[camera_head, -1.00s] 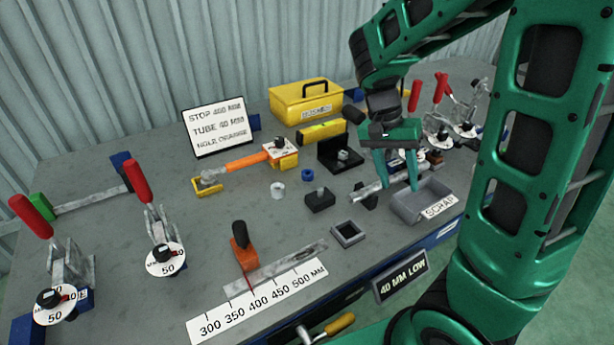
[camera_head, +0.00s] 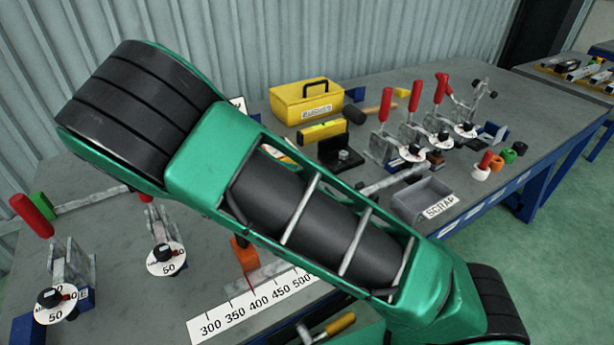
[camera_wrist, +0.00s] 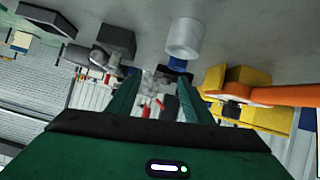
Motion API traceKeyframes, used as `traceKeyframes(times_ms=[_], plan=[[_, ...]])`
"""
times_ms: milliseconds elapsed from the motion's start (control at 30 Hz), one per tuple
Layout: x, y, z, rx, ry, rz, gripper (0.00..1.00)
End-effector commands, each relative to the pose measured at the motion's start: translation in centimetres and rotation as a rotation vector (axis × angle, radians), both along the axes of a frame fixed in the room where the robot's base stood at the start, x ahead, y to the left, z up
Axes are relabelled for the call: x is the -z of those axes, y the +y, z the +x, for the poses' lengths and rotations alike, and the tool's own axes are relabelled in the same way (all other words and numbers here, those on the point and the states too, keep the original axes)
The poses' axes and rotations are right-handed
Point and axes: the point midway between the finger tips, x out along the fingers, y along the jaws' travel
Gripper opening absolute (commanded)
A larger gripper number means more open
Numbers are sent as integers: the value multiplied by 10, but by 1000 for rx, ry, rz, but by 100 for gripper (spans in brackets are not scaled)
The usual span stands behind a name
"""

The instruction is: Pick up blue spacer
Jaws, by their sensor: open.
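The blue spacer (camera_wrist: 178,64) shows in the wrist view as a small blue patch just beyond a pale grey-white cylinder, partly hidden by it. My gripper (camera_wrist: 159,82) is open, its two green fingers spread with nothing held between them. The blue spacer appears beyond the fingertips, toward the right finger; the distance is hard to tell. In the head view my arm covers the middle of the bench, so the spacer and my gripper are hidden there.
The pale cylinder (camera_wrist: 185,38) stands close to the spacer. A yellow block with an orange handle (camera_wrist: 265,96) is to the right, and a dark block (camera_wrist: 116,38) to the left. The grey scrap bin (camera_head: 422,198) and red-handled clamps (camera_head: 414,125) stand at the bench's right.

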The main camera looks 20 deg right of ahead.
Motion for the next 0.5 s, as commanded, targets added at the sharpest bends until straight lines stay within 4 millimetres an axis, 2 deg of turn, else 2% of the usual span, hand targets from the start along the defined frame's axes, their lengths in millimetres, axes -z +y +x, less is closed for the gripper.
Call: traceKeyframes(times_ms=[33, 100, 233, 367, 500], plan=[[2, 15, 3, -19, -36, -26, 46], [3, 29, 6, -36, -84, -50, 46], [5, 47, 8, -57, -143, -75, 46], [7, 47, 11, -64, -165, -84, 46], [14, 30, 16, -63, -166, -85, 46]])
